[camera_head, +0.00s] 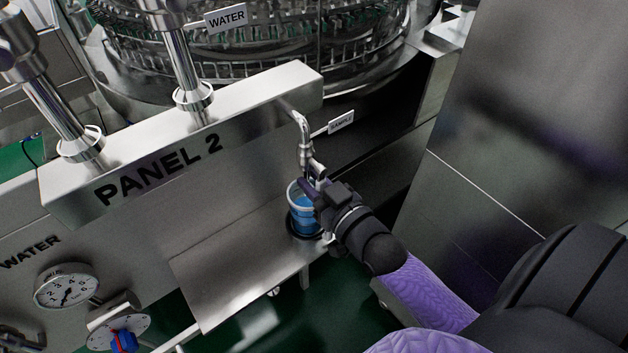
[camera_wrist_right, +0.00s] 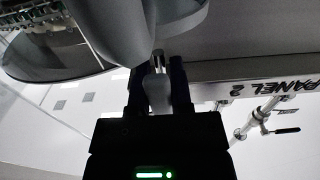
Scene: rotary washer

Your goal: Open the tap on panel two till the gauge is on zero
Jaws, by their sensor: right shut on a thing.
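The tap (camera_head: 304,142) is a bent metal pipe at the right end of panel two (camera_head: 160,165), with its valve at the lower end. My right gripper (camera_head: 316,187) is at the tap's lower end, beside a cup with blue contents (camera_head: 301,220). In the right wrist view my right gripper (camera_wrist_right: 157,90) is shut on a pale, rounded handle (camera_wrist_right: 157,92) with a metal stem, seemingly the tap's handle. A round white gauge (camera_head: 66,287) is at lower left; its needle is too small to read surely. My left gripper is out of view.
A small label (camera_head: 341,122) stands beside the tap. A metal shelf (camera_head: 225,270) lies left of the cup. A red and blue valve (camera_head: 125,341) is below the gauge. A steel wall (camera_head: 530,130) closes off the right.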

